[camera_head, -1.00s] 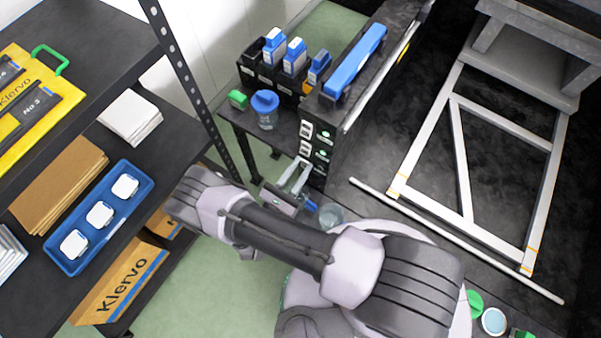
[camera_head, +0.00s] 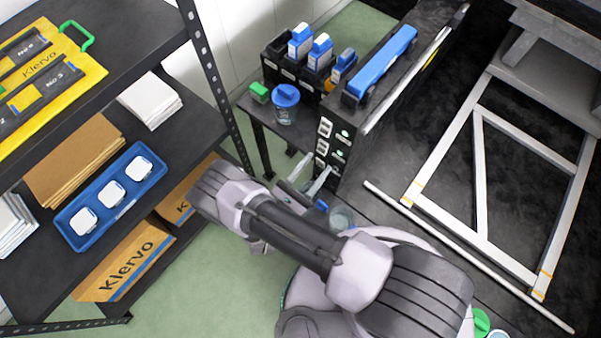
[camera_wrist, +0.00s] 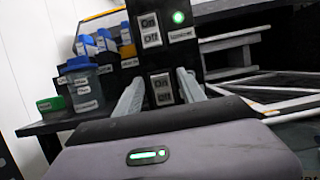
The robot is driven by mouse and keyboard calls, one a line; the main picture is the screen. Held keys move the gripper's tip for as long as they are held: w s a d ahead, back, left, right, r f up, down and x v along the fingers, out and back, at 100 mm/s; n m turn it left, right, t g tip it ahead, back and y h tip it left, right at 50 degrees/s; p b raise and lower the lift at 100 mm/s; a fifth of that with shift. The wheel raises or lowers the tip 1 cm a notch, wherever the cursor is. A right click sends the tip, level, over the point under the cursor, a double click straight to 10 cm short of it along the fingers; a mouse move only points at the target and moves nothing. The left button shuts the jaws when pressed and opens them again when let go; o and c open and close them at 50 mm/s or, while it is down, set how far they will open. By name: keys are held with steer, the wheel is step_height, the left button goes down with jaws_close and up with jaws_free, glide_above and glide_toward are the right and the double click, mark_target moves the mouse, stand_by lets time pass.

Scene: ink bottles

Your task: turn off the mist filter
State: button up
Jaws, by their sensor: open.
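A black control panel (camera_head: 333,143) faces my gripper. It carries a column of white On/Off switches with green lights beside them. In the wrist view an upper switch (camera_wrist: 151,30) has a lit green light (camera_wrist: 178,17) and a small label beside it that I cannot read. A lower switch (camera_wrist: 162,90) shows between my fingers; its light and label are not visible. I cannot tell which switch is the mist filter's. My gripper (camera_head: 308,175) is open and empty, its two fingers pointing at the panel. It also shows in the wrist view (camera_wrist: 160,92). Contact cannot be judged.
Left of the panel, a blue-lidded jar (camera_head: 286,108) and a green block (camera_head: 259,92) stand on a low black table. Black bins (camera_head: 283,72) hold blue-topped bottles. A shelf (camera_head: 190,100) with a blue tray (camera_head: 75,228) stands left. A metal frame (camera_head: 410,195) lies right.

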steer(key=shift+a, duration=0.1)
steer(key=v, duration=1.7)
steer(key=shift+s, duration=0.15)
steer(key=shift+f, duration=0.1)
